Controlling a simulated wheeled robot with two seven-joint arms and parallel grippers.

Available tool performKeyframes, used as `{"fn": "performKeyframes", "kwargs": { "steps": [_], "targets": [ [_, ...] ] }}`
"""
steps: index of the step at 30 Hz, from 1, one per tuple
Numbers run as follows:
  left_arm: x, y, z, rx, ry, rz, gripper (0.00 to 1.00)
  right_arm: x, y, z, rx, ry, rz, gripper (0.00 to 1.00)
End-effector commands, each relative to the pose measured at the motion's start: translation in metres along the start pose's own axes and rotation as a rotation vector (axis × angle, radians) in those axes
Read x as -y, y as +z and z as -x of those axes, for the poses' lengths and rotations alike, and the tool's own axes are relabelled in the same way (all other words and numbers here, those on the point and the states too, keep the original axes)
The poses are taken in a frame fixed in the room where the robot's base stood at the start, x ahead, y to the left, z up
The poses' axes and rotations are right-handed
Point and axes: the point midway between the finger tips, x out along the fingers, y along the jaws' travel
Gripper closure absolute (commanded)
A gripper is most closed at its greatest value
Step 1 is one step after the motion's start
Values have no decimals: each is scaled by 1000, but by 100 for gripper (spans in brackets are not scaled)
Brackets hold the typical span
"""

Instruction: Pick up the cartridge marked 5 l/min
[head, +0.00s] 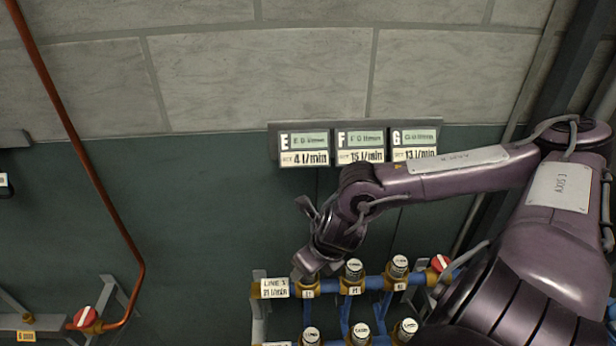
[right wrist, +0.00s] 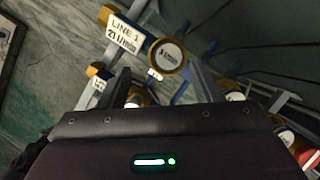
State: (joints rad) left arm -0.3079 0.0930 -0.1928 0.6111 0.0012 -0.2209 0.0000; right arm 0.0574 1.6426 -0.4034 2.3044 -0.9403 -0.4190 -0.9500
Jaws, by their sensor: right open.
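Several white-capped cartridges stand in a blue pipe rack: two in the upper row (head: 354,268) and (head: 399,265), and others in the lower row, such as the left one (head: 311,335). Their cap markings are too small to read, so I cannot tell which says 5 l/min. My right gripper (head: 308,268) reaches down over the leftmost upper place, labelled E1, and hides most of what is there. In the right wrist view, a round-capped cartridge (right wrist: 168,54) in a yellow collar shows just beyond the open right gripper (right wrist: 163,88). My left gripper is not in view.
A LINE 1, 21 l/min sign (head: 275,288) stands left of the upper row. Displays E, F and G (head: 360,143) hang on the wall above. A red valve knob (head: 440,263) ends the upper pipe at right. A copper pipe (head: 90,175) runs down the left wall.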

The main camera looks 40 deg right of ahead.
Motion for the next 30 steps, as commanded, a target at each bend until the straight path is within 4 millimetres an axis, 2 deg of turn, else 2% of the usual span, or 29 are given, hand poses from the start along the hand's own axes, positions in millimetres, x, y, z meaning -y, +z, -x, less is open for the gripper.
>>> {"fn": "performKeyframes", "kwargs": {
  "steps": [5,10,15,24,25,30],
  "targets": [
    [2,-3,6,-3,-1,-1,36,2,1,-10,-1,1,-4,41],
    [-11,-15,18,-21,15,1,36,7,0,-32,-4,2,-7,41],
    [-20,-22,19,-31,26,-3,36,7,1,-50,0,1,-4,41],
    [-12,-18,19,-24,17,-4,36,8,0,-55,0,-1,0,41],
    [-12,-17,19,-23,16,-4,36,8,0,-55,0,-1,0,42],
    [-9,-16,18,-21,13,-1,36,8,0,-55,0,-1,0,64]
  ]
}}
